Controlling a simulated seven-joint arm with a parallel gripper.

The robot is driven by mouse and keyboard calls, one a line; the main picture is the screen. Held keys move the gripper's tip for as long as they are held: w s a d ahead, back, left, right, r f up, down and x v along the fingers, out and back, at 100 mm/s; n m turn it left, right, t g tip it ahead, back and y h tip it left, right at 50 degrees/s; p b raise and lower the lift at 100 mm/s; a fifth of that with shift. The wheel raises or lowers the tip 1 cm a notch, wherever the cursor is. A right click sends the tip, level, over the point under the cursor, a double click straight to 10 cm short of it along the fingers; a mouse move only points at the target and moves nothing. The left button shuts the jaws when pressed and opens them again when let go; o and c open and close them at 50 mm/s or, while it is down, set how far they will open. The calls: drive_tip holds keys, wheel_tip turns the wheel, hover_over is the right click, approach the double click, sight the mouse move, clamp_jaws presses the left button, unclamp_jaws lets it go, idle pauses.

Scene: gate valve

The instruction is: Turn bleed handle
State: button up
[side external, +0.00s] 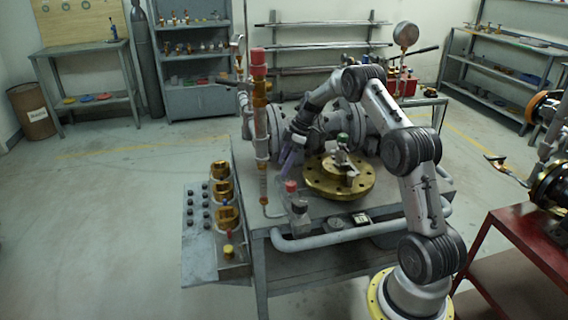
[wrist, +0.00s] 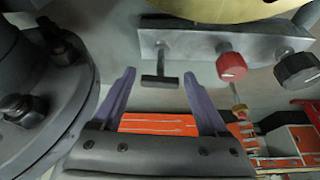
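A small dark T-shaped handle (wrist: 160,81) on a short stem sticks out of a grey metal block (wrist: 190,40) in the wrist view; it looks like the bleed handle. A red knob (wrist: 231,66) and a black knob (wrist: 296,70) sit on the same block to its right. My gripper (wrist: 159,74) has its two purple fingers spread apart, with the T-handle showing between the fingertips. In the side view my gripper (side external: 287,162) points down behind the red knob (side external: 291,186) and black knob (side external: 299,206); the T-handle cannot be made out there.
A round brass flange (side external: 341,180) lies on the bench right of my gripper. A vertical pipe with a red top (side external: 259,72) stands to the left. Large grey flanged valve parts (wrist: 45,95) are close on the left in the wrist view.

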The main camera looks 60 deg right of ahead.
drive_tip(key=shift+o, duration=0.2)
drive_tip(key=shift+r, duration=0.1)
drive_tip(key=v, duration=1.3)
drive_tip(key=shift+d+r, duration=0.15)
drive_tip(key=shift+r, duration=0.15)
drive_tip(key=shift+s, duration=0.1)
